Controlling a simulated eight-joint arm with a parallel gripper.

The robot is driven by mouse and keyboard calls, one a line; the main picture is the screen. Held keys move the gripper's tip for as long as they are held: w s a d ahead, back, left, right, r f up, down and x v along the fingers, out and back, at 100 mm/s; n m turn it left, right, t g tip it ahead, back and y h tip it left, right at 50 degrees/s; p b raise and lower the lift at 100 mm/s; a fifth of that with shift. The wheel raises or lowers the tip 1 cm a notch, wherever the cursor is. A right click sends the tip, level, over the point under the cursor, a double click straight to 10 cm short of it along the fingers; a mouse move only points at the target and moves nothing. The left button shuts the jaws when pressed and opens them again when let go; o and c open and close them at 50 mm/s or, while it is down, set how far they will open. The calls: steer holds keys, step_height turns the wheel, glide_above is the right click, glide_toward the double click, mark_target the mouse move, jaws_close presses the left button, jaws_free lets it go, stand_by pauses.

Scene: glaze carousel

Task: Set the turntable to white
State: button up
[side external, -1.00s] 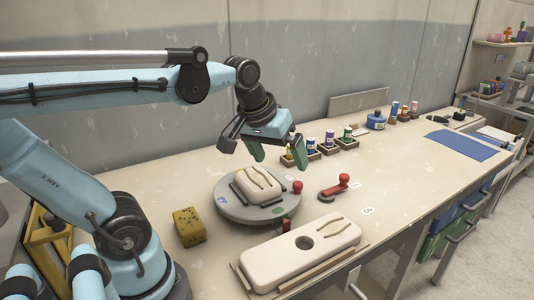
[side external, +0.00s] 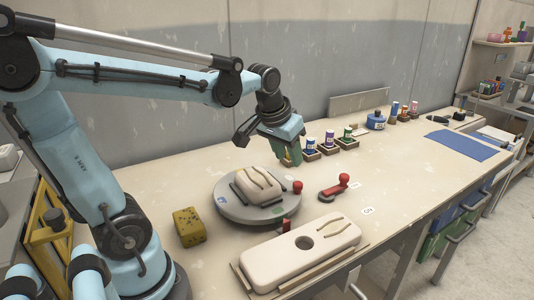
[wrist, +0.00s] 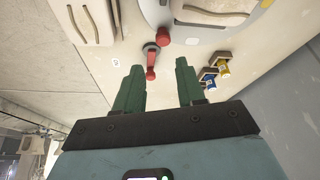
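The round grey turntable (side external: 232,210) sits on the bench with a cream block (side external: 258,184) on top. Its rim carries a blue patch at the left and a green patch at the front; I cannot make out a white one. A red knob (side external: 297,187) stands at its right edge and shows in the wrist view (wrist: 163,36). A red-handled lever (side external: 335,187) lies to the right, also in the wrist view (wrist: 151,60). My gripper (side external: 288,155) is above the bench behind the turntable, fingers pointing down.
Several small glaze bottles in wooden trays (side external: 330,147) stand just right of my gripper. A long cream slab (side external: 290,258) lies in front, with a red peg (side external: 286,226) behind it. A yellow sponge block (side external: 189,227) is left of the turntable.

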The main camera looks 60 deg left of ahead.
mark_target(297, 184)
steer(key=shift+a+x, duration=0.15)
steer(key=shift+x, duration=2.9)
steer(key=shift+a+x, duration=0.1)
steer(key=shift+x, duration=2.95)
jaws_close()
